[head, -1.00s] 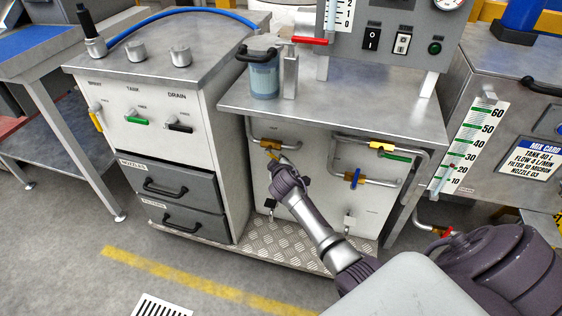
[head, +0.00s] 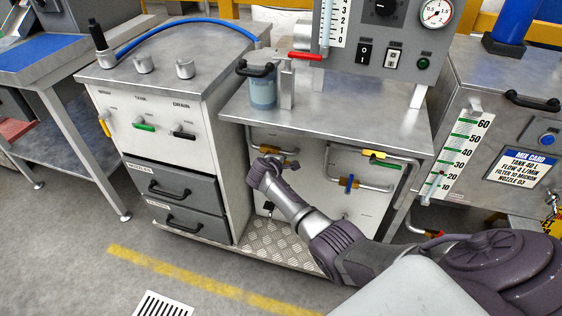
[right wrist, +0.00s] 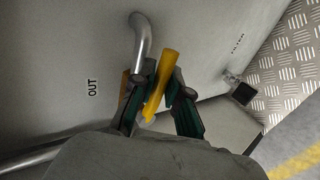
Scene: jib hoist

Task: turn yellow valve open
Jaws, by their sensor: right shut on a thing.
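The yellow valve has a brass body (head: 268,149) on the left pipe of the low white panel, in the head view. Its yellow handle (right wrist: 164,78) shows in the right wrist view, in front of the bent pipe marked OUT. My right gripper (head: 279,162) reaches the valve from below and hides most of the handle in the head view. In the right wrist view my right gripper (right wrist: 160,88) is shut on the yellow handle, with one dark green finger on each side. My left gripper is not in view.
Right of it, the same panel carries a blue-handled valve (head: 349,184) and a green handle (head: 386,164) on pipes. A cabinet (head: 170,110) with several small levers and drawers stands left. Checker plate (head: 275,242) lies below. The floor in front is open.

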